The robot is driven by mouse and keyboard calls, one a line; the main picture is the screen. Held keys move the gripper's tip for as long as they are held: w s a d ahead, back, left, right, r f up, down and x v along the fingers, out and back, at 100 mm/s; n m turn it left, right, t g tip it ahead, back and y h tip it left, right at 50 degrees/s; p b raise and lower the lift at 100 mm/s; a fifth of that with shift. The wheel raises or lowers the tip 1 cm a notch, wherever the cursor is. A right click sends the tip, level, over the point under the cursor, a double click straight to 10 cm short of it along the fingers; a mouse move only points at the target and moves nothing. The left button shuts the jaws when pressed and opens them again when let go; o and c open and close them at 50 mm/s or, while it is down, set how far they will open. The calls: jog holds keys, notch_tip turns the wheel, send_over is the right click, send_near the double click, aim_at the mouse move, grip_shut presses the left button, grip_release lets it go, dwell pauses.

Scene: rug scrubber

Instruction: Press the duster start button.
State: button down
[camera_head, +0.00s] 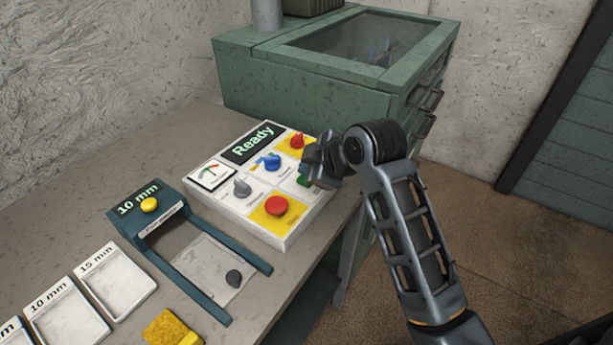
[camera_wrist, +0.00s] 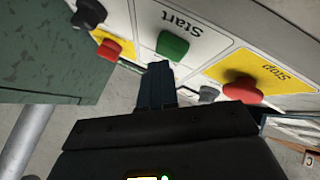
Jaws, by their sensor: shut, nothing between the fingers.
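The white control panel (camera_head: 234,210) lies on the bench, with a "Ready" display at its back. Its green start button (camera_wrist: 172,46) sits under a "Start" label in the wrist view. In the head view the green button (camera_head: 304,181) is mostly hidden behind my gripper (camera_head: 312,172). In the wrist view my gripper (camera_wrist: 158,68) is shut and empty, its tips close to the green button. I cannot tell whether they touch it. A red stop button (camera_wrist: 243,89) on a yellow patch is to the right in the wrist view; it also shows in the head view (camera_head: 276,206).
A blue knob (camera_head: 270,161), a grey knob (camera_head: 242,187) and another red button (camera_head: 297,141) share the panel. A green cabinet (camera_head: 300,95) with a glass lid stands behind. A teal gauge frame (camera_head: 190,290), labelled trays (camera_head: 118,283) and a yellow sponge (camera_head: 170,329) are at left.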

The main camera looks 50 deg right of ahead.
jog(key=shift+f, duration=0.55)
dwell(0.4)
jog(key=shift+r, duration=0.2)
jog(key=shift+r+p, duration=0.8)
jog(key=shift+p, duration=0.05)
notch_tip(320, 180, up, 3)
jog(key=p, duration=0.3)
jog(key=shift+r, duration=1)
jog(key=shift+a+f, duration=0.1)
